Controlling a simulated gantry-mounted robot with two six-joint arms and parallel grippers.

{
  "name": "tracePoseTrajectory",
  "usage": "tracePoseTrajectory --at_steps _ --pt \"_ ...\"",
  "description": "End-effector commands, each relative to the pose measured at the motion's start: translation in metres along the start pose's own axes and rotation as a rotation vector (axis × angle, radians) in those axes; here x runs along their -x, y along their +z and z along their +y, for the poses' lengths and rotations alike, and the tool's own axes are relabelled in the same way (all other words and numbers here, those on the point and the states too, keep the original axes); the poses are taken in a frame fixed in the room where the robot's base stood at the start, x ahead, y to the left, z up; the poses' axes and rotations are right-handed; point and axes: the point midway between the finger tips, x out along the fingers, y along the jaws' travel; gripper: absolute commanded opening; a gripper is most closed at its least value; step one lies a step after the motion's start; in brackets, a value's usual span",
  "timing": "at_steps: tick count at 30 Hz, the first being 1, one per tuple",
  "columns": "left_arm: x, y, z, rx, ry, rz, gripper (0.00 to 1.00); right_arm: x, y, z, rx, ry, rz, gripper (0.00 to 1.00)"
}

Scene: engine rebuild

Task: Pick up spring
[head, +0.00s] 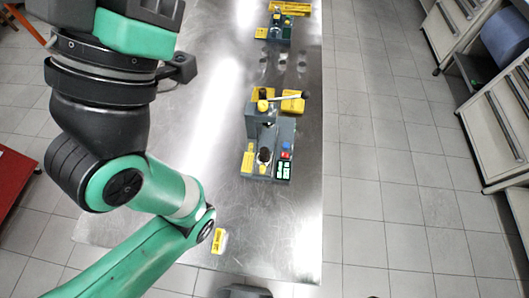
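I cannot make out a spring anywhere in the head view. It may be too small to tell or hidden behind my arm. One green and black arm of mine fills the left side and covers part of the steel table (205,130). Its lower link runs out of the picture at the bottom left, so its gripper is not seen. My other gripper is not seen either.
A grey device with yellow parts and a lever (269,145) stands on the table. A similar device (277,30) stands farther back. Small round items (282,65) lie between them. A yellow label (218,240) lies near the front. Drawer cabinets (455,30) stand right, beyond clear floor.

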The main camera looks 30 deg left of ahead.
Motion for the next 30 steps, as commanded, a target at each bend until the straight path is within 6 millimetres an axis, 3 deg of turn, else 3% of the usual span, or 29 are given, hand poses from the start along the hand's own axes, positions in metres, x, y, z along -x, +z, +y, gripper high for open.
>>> tracePoseTrajectory --at_steps 13,25,30 --pt "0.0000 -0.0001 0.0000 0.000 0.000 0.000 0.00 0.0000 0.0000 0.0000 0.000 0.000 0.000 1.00" --pt "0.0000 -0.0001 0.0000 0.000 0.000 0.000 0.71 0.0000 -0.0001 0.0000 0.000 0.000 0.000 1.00" --pt "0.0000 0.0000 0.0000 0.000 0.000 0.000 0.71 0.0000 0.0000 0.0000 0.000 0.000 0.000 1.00"
